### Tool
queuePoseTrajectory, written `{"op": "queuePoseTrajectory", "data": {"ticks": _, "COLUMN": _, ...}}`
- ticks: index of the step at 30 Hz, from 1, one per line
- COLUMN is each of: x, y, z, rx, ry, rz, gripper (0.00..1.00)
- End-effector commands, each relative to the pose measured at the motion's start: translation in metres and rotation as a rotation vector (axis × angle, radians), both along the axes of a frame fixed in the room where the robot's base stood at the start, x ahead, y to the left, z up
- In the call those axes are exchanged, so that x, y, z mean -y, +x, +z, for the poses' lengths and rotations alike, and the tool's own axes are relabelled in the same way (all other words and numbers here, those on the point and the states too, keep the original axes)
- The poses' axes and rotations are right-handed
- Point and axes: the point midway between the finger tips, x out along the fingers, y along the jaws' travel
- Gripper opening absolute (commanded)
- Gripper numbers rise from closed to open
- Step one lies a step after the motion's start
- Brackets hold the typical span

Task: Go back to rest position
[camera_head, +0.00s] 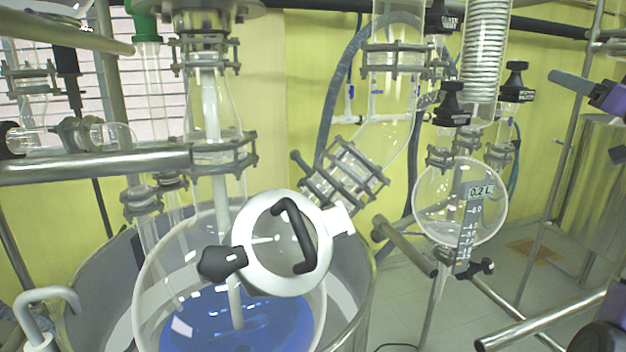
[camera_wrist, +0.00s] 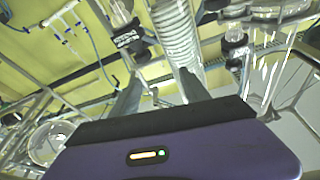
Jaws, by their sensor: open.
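My gripper (camera_wrist: 158,92) is open and empty in the wrist view, with its two dark fingers apart and glassware behind them. A large glass reactor (camera_head: 150,290) with blue liquid (camera_head: 250,325) stands inside a metal vessel (camera_head: 350,300). Its white round lid (camera_head: 262,250) with a black handle (camera_head: 300,235) appears closed. A round glass flask (camera_head: 440,205) with a scale hangs to the right.
A coiled glass condenser (camera_head: 483,60) rises above the flask; it also shows in the wrist view (camera_wrist: 175,32). Black valve knobs (camera_head: 453,105) stick out nearby. Metal rails (camera_head: 100,163) cross the left and lower right. A steel tank (camera_head: 595,190) stands at the right.

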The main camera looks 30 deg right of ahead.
Motion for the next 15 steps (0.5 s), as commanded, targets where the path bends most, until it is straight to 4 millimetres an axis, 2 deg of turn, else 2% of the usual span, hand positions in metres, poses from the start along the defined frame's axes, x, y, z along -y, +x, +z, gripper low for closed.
{"op": "queuePoseTrajectory", "data": {"ticks": 5, "x": 0.006, "y": 0.009, "z": -0.053, "rx": 0.042, "ry": 0.053, "rz": -0.112, "gripper": 0.54}}
{"op": "queuePoseTrajectory", "data": {"ticks": 7, "x": 0.004, "y": 0.014, "z": -0.081, "rx": 0.054, "ry": 0.071, "rz": -0.159, "gripper": 0.54}}
{"op": "queuePoseTrajectory", "data": {"ticks": 11, "x": -0.012, "y": 0.022, "z": -0.137, "rx": 0.069, "ry": 0.094, "rz": -0.233, "gripper": 0.54}}
{"op": "queuePoseTrajectory", "data": {"ticks": 15, "x": -0.042, "y": 0.027, "z": -0.195, "rx": 0.071, "ry": 0.1, "rz": -0.286, "gripper": 0.54}}
